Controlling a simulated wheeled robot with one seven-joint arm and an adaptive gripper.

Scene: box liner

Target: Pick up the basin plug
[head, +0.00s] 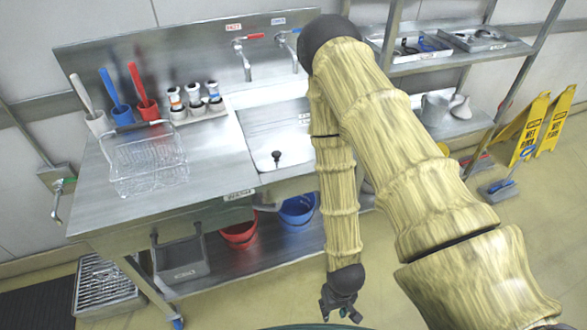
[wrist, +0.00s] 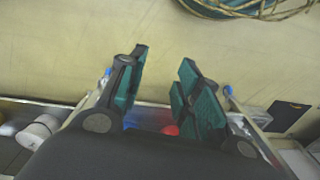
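A small black basin plug (head: 277,156) rests in the steel sink basin (head: 262,132), near its front, in the head view. My gripper (head: 341,308) hangs low over the floor in front of the steel bench, below and to the right of the plug. In the wrist view my gripper (wrist: 160,95) shows two teal-padded fingers spread apart with nothing between them. The plug is not seen in the wrist view.
A wire basket (head: 150,162) stands on the drainboard left of the sink. Brushes in holders and several small bottles (head: 193,100) line the back. Two taps (head: 243,60) rise behind the sink. Red (head: 239,234) and blue (head: 297,211) buckets sit below. Yellow floor signs (head: 540,128) stand right.

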